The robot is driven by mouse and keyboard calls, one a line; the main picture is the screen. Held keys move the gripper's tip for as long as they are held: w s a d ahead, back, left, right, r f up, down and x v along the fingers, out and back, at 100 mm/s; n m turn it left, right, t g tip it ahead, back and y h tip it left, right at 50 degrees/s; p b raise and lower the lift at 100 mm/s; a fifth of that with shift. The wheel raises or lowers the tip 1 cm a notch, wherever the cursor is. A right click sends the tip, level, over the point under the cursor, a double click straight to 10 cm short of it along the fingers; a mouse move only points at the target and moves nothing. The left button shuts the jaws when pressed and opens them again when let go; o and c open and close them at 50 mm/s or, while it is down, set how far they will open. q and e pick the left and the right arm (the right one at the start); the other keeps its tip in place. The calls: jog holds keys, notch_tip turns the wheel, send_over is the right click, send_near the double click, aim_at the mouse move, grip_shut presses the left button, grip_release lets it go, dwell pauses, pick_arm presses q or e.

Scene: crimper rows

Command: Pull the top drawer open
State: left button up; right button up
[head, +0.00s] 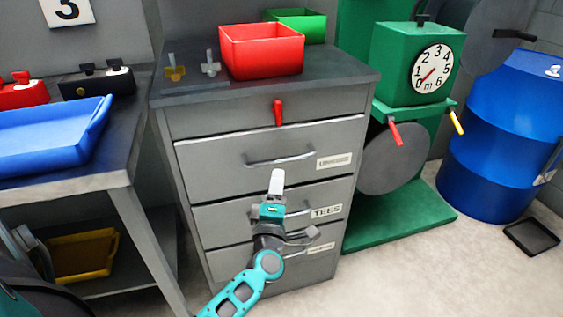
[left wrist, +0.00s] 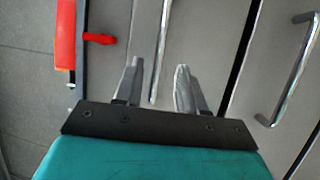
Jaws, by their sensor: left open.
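The grey cabinet (head: 255,189) has a stack of drawers. The top drawer (head: 215,158), with a bar handle (head: 280,158) and a white label, looks shut. In the left wrist view, this handle (left wrist: 157,75) lies in the gap between the fingers. My left gripper (head: 296,204) is open and empty in front of the cabinet, one finger above the other. In the wrist view the open fingers (left wrist: 158,68) flank the bar; I cannot tell how far the tips are from it. My right gripper is not in view.
A red lever (head: 278,112) sticks out above the top drawer. A red bin (head: 262,52) stands on the cabinet. The TEES drawer's handle (left wrist: 290,75) is below. A workbench (head: 125,180) stands left, a green scale (head: 415,62) and blue barrel (head: 505,135) right.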

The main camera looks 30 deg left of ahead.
aim_at(281, 158)
pick_arm(q)
jog(key=b+x, duration=0.1)
jog(key=x, duration=0.7)
jog(key=shift+w, duration=0.25)
grip_shut()
